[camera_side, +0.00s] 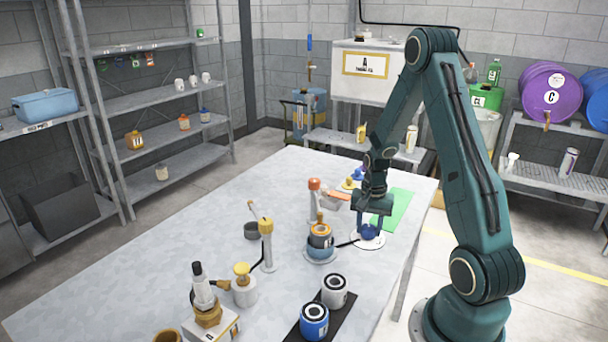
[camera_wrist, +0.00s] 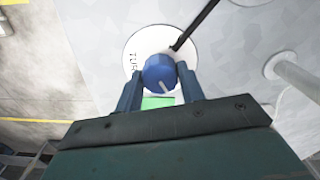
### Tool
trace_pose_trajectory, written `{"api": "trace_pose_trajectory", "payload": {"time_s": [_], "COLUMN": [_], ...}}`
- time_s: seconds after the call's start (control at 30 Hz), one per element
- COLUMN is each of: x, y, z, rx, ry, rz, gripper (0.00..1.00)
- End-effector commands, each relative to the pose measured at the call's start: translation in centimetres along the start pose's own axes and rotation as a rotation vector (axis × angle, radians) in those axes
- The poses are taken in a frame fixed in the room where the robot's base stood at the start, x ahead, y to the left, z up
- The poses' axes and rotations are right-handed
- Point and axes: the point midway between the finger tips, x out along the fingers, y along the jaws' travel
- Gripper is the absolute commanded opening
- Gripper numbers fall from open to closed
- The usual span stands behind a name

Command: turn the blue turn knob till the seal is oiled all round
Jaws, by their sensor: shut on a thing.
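The blue turn knob (camera_side: 369,232) stands on a round white plate (camera_side: 368,242) near the table's right edge. My gripper (camera_side: 370,222) points down and is shut on the knob. In the wrist view the knob (camera_wrist: 160,73) sits between the two fingers (camera_wrist: 160,80), one on each side, with a pale line on its face. A dark rod (camera_side: 347,243) runs left from the plate to a round holder with a blue base, a dark band and an orange top (camera_side: 320,235). I cannot make out the seal or any oil on it.
A white and a blue can (camera_side: 314,322) stand on a dark mat in front. A green sheet (camera_side: 398,205) lies behind my gripper.

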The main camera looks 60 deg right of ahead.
Motion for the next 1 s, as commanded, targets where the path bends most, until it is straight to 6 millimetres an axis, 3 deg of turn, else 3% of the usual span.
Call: {"api": "trace_pose_trajectory", "payload": {"time_s": [0.27, 0.3, 0.4, 0.77, 1.0], "x": [0.0, 0.0, 0.0, -0.1, -1.5], "y": [0.1, 0.1, 0.1, 0.0, 0.0], "z": [0.1, 0.1, 0.1, 0.0, -0.1], "rx": [0.003, 0.003, 0.002, 0.0, 0.0], "ry": [-0.003, -0.003, -0.002, 0.0, 0.002], "rz": [0.002, 0.002, 0.001, 0.0, -0.001], "gripper": [0.16, 0.46, 0.6, 0.6, 0.6]}}
